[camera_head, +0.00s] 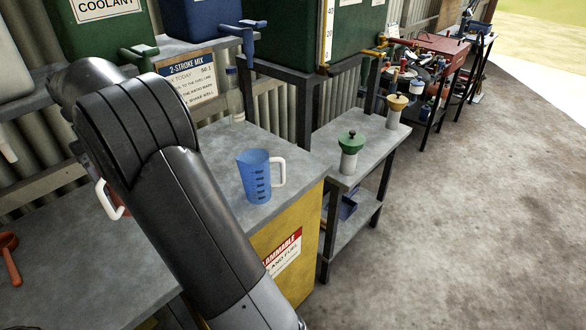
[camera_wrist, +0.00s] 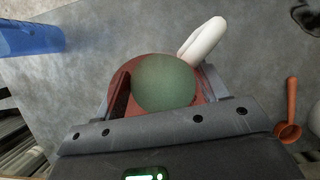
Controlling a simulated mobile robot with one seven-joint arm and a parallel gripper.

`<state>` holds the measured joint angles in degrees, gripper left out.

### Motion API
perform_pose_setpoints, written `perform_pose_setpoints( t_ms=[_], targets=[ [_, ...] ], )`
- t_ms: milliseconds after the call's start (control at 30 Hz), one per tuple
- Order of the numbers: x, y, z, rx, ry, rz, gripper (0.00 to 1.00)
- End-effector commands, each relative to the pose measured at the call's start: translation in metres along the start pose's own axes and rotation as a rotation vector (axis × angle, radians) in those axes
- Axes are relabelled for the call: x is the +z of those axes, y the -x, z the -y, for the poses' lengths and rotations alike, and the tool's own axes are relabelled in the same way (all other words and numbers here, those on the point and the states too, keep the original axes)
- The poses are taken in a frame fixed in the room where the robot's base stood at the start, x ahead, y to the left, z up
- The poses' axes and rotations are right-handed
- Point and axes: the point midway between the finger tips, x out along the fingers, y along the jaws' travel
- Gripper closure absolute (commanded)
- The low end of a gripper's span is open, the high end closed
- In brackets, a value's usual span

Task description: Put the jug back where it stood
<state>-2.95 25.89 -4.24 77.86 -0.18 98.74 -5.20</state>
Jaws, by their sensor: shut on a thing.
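A red jug (camera_wrist: 190,92) with a white handle and green liquid inside sits between the two fingers of my gripper (camera_wrist: 165,88) in the wrist view. The gripper is shut on the jug's sides. The handle points up and right there. In the head view my arm hides the gripper and most of the red jug; its white handle (camera_head: 108,202) shows left of the arm. I cannot tell whether the jug's base touches the bench. A blue jug (camera_head: 257,183) with a white handle stands upright on the grey bench (camera_head: 222,152); it also shows in the wrist view (camera_wrist: 28,36).
A red funnel or scoop (camera_head: 9,258) lies on the bench at left. A clear bottle (camera_head: 235,95) stands at the back below the tanks. A lower side table (camera_head: 350,170) holds a green-topped (camera_head: 350,150) and a yellow-topped container (camera_head: 396,110). Bare bench surrounds the blue jug.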

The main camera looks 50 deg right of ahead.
Motion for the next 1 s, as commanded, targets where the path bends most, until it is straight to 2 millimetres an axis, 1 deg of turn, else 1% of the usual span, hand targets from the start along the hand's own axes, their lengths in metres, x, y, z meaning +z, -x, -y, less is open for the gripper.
perform_pose_setpoints(
  t_ms=[33,167,367,700,1000],
  targets=[
    [0.003,0.007,-0.002,0.015,0.033,-0.004,0.78],
    [0.011,0.024,-0.009,0.059,0.14,-0.004,0.78],
    [0.03,0.058,-0.024,0.149,0.351,-0.005,0.78],
    [0.076,0.12,-0.051,0.34,0.807,-0.006,0.78],
    [0.123,0.167,-0.072,0.51,1.214,-0.007,0.78]
  ],
)
